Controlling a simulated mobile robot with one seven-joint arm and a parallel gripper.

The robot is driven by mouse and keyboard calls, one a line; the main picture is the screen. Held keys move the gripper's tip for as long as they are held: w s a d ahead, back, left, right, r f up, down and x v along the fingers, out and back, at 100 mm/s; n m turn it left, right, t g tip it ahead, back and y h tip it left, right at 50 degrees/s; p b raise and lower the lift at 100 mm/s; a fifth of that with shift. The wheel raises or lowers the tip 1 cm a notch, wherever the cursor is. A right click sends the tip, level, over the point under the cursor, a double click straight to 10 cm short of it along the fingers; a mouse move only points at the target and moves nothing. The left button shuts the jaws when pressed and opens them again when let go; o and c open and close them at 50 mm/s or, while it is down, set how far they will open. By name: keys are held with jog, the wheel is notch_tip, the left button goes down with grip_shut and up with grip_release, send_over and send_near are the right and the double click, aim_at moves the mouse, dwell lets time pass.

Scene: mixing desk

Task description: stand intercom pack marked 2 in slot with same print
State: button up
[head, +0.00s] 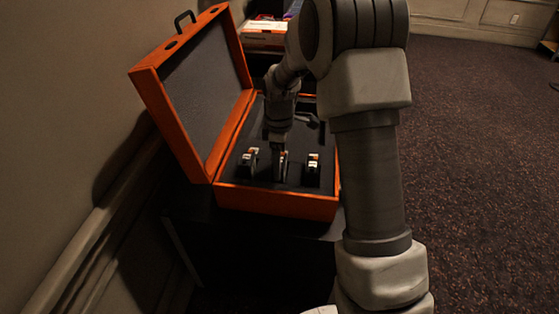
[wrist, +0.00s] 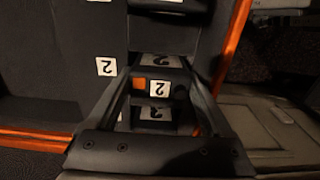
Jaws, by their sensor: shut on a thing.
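The intercom pack marked 2 (wrist: 158,88) is dark with an orange square and a white label. It sits between the fingers of my gripper (wrist: 160,80), which is shut on it. In the head view my gripper (head: 280,170) points down into the open orange case (head: 275,201), between two other packs. A white print 2 (wrist: 106,66), upside down in the wrist view, lies on the dark foam just left of the held pack. Greyer 2 marks show above and below the pack label. My fingers hide the pack's lower part, so I cannot tell how deep it sits.
A left pack (head: 249,161) and a right pack (head: 313,170) stand in the foam, either side of my gripper. The open case lid (head: 200,95) rises at left near the wall. A white box (head: 265,32) lies behind. Carpet (head: 480,170) is clear at right.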

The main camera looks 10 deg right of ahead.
jog(key=shift+f, duration=0.15)
jog(key=o, duration=1.5)
notch_tip(320, 180, up, 18)
jog(key=f+p, duration=0.1)
jog(key=p, duration=0.4)
jog(key=s+r+m+t, duration=0.3)
jog(key=s+r+m, duration=0.3)
jog(key=s+r, duration=0.5)
jog(key=s+f+m+t, duration=0.25)
jog(key=s+m, duration=0.55)
jog(key=s, duration=0.9)
jog(key=r+p, duration=1.3)
jog(key=r, duration=0.1)
jog(key=shift+w+r, duration=0.15)
jog(key=shift+w, duration=0.15)
